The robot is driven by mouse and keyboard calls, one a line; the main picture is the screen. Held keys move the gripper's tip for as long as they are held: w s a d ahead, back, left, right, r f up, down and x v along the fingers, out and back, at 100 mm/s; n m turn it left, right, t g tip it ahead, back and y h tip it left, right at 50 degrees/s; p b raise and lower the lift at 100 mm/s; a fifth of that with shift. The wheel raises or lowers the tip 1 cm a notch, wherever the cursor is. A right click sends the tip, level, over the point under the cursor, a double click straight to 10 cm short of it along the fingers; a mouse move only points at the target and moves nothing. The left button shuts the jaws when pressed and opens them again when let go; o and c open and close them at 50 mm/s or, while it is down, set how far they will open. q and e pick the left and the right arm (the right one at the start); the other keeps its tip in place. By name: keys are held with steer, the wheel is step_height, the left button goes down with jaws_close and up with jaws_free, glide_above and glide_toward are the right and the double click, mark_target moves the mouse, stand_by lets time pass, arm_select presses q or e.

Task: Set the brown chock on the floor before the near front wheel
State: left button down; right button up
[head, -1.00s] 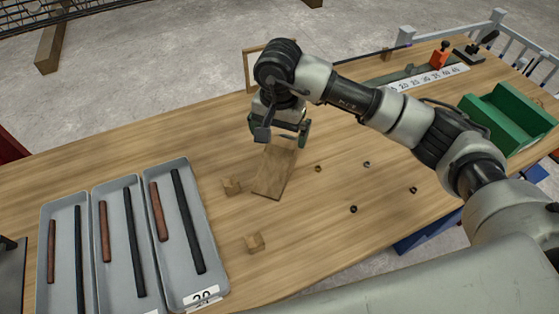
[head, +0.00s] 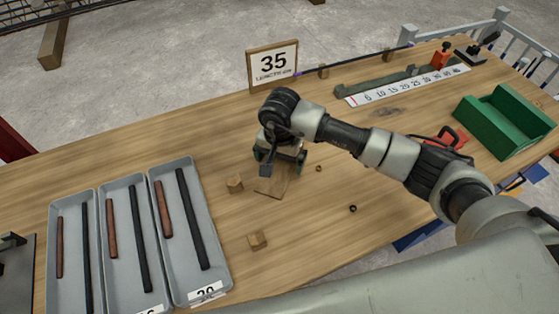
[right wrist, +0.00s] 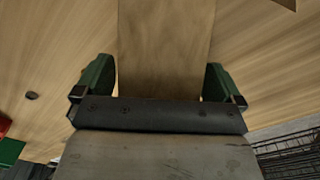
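A flat, wedge-like brown wooden piece, which looks like the chock (head: 270,186), lies on the workbench. My right gripper (head: 280,158) is above its far end and hides part of it. In the right wrist view the brown chock (right wrist: 166,45) runs between the two green fingers of my right gripper (right wrist: 159,82). The fingers are spread on either side of it, with a narrow gap at the left finger; contact at the right finger is unclear. My left gripper is not in view. No wheel shows in these frames.
Grey trays (head: 207,283) with rods stand at left. A 35 sign (head: 272,66), a number strip (head: 408,86) and a green bin (head: 506,125) are farther back. Concrete floor lies beyond.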

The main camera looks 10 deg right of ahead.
steer(key=c, duration=0.9)
steer(key=shift+c, duration=0.6)
steer(key=shift+r, duration=0.15)
